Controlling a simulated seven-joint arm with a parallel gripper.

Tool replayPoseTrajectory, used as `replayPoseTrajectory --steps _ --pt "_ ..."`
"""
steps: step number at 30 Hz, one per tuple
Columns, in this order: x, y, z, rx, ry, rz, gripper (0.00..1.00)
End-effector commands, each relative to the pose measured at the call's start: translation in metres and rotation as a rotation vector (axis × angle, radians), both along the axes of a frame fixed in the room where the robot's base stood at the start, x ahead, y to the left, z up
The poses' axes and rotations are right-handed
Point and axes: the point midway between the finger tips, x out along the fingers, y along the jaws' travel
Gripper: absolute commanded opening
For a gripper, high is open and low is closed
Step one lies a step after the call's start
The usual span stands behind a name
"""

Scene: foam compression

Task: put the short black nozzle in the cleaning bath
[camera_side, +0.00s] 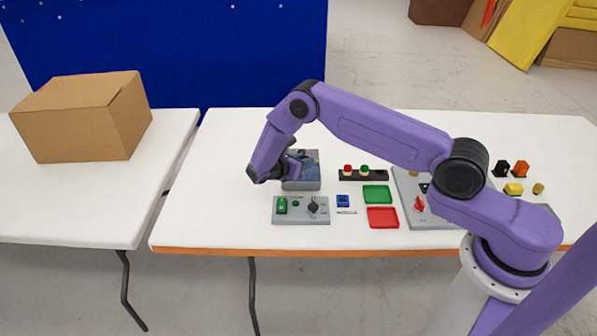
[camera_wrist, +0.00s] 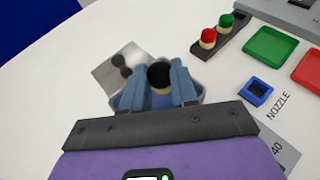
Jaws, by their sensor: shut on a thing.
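The short black nozzle (camera_wrist: 160,75) shows as a round dark top between the two fingers of my gripper (camera_wrist: 157,88) in the wrist view. My gripper is shut on it. The cleaning bath (camera_side: 302,185) is a grey box in the side view, and my gripper (camera_side: 290,170) is at its left part, over or inside its opening. In the wrist view, a shiny grey panel (camera_wrist: 112,72) stands beyond the fingers with a dark reflection in it. The nozzle's lower end is hidden, so I cannot tell whether it touches the bath's floor.
A grey control box (camera_side: 300,210) with a green switch and dark knob sits in front of the bath. A dark rack (camera_side: 376,175) with red- and green-topped pieces, a green tray (camera_side: 376,194), a red tray (camera_side: 382,217) and a blue holder (camera_side: 343,201) lie right.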

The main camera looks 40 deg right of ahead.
Motion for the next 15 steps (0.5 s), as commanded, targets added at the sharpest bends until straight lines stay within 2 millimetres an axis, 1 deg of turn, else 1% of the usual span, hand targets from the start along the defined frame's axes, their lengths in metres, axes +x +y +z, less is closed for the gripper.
replayPoseTrajectory --steps 1,3,13,15 --pt "0.004 -0.001 -0.006 0.000 -0.001 0.000 0.00" --pt "0.009 -0.001 -0.011 0.000 -0.001 0.000 0.00" --pt "0.019 -0.002 -0.024 0.000 -0.001 0.000 0.00" --pt "0.018 -0.002 -0.035 0.000 0.002 0.000 0.00"
